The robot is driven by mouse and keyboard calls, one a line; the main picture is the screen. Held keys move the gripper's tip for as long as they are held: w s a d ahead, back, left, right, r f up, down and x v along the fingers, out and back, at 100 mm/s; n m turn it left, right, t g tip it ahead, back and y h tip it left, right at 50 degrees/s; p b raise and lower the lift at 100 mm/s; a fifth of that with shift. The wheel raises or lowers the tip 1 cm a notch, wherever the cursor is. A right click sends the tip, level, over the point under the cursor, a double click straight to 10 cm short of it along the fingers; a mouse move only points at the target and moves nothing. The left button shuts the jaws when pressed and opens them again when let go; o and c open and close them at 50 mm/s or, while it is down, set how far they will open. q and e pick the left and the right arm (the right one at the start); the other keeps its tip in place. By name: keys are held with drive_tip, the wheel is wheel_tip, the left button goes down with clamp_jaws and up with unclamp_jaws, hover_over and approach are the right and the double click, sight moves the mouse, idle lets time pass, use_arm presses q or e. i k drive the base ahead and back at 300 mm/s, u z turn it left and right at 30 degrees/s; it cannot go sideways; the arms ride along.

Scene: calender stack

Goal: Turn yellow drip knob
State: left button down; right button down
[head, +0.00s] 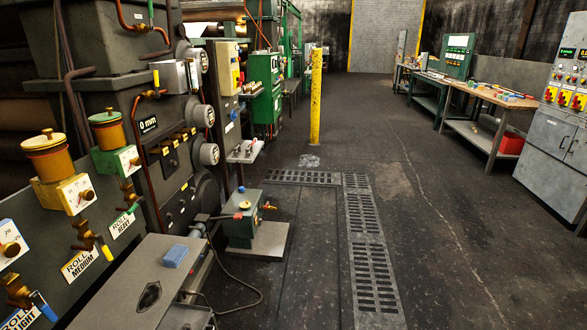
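Two drip oilers stand on the dark machine at the left in the head view. A small dark round knob (88,195) sits on the right face of that yellow block. Another white block with a knob (12,249) is partly cut off at the left edge. Neither of my grippers is in view.
A grey cabinet (120,290) with a blue block (175,256) on top stands low in front of the machine. Valves with brass fittings (83,235) stick out below the oilers. A green pump unit (245,220) stands beyond. The floor (310,260) to the right is open.

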sight(87, 196)
drive_tip(key=u, duration=1.35)
